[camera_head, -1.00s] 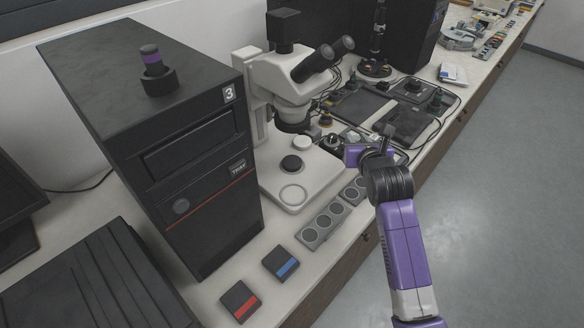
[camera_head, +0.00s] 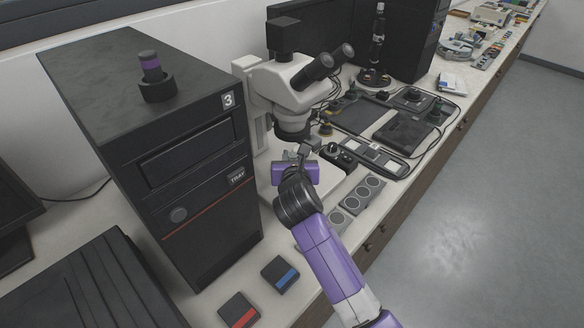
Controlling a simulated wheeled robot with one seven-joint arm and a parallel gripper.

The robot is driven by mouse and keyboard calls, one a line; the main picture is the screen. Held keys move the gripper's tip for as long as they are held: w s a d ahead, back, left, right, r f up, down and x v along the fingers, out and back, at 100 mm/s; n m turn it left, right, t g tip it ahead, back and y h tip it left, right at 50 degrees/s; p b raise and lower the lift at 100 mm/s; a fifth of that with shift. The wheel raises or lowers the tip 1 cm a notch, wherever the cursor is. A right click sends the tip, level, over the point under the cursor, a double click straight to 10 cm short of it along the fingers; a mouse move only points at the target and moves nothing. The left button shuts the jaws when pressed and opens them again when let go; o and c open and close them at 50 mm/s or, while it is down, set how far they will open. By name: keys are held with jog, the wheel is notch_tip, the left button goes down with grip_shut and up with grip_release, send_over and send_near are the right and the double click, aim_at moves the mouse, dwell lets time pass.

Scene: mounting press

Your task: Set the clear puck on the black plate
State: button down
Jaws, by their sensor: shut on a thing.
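My gripper (camera_head: 308,150) is over the microscope's white base (camera_head: 328,187), below the lens head. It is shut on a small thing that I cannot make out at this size. No clear puck can be told apart in this view. A round black plate and a white disc lay on the microscope base a second ago. My gripper and arm now hide that part of the base, so I cannot tell the height or gap between the gripper and the plate.
The white microscope (camera_head: 298,85) rises close behind my gripper. A large black press unit (camera_head: 180,150) stands at the left. A grey tray with round wells (camera_head: 356,204) lies to the right of my arm. Blue (camera_head: 281,272) and red (camera_head: 239,311) marked blocks lie in front.

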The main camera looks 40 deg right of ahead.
notch_tip(320, 180, down, 4)
jog(key=shift+r, duration=0.2)
jog(key=shift+w+a+f, duration=0.15)
jog(key=shift+f, duration=0.1)
jog(key=shift+f, duration=0.15)
jog(key=c, duration=1.1)
grip_release()
jog(key=shift+c, duration=0.2)
jog(key=shift+r, duration=0.2)
jog(key=v, duration=1.2)
